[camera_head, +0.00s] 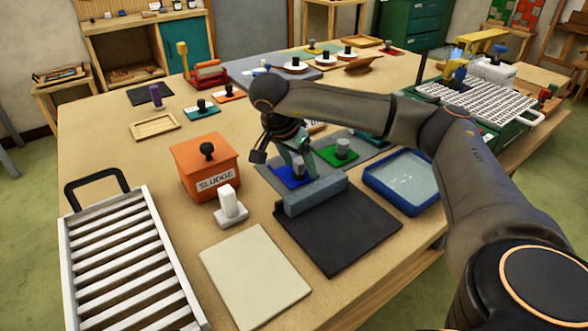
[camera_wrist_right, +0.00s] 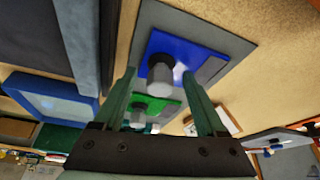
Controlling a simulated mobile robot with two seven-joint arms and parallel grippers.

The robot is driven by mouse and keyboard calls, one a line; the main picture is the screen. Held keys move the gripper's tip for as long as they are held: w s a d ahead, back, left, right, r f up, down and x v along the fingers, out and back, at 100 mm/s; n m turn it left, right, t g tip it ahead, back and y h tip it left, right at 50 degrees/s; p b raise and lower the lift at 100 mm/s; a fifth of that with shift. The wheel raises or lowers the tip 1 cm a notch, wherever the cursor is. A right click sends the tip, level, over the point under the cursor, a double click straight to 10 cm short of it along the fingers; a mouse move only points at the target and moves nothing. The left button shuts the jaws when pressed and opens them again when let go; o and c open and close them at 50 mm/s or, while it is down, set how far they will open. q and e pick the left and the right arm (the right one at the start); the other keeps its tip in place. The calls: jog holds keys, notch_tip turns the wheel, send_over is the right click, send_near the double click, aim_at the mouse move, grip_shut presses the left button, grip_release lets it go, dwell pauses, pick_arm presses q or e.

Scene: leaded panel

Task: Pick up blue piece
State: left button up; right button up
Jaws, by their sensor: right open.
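The blue piece (camera_head: 289,175) is a flat blue plate with a dark and grey knob standing on it. It lies on a grey mat (camera_head: 268,178) near the middle of the table, and shows in the right wrist view (camera_wrist_right: 190,52). My right gripper (camera_head: 304,168) hangs over it and partly covers it in the head view. In the wrist view its two green fingers (camera_wrist_right: 160,76) are apart, with the knob seen between and beyond their tips. Nothing is held. I cannot tell the exact gap to the knob. My left gripper is not in view.
A green piece (camera_head: 345,158) with a knob sits right beside the blue one. A black board (camera_head: 345,235) with a grey bar lies in front, a blue water tray (camera_head: 400,182) to the right. An orange SLUDGE box (camera_head: 203,172) and white-handled block (camera_head: 229,205) stand left.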

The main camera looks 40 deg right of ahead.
jog(key=shift+f, duration=0.15)
grip_shut()
dwell(0.5)
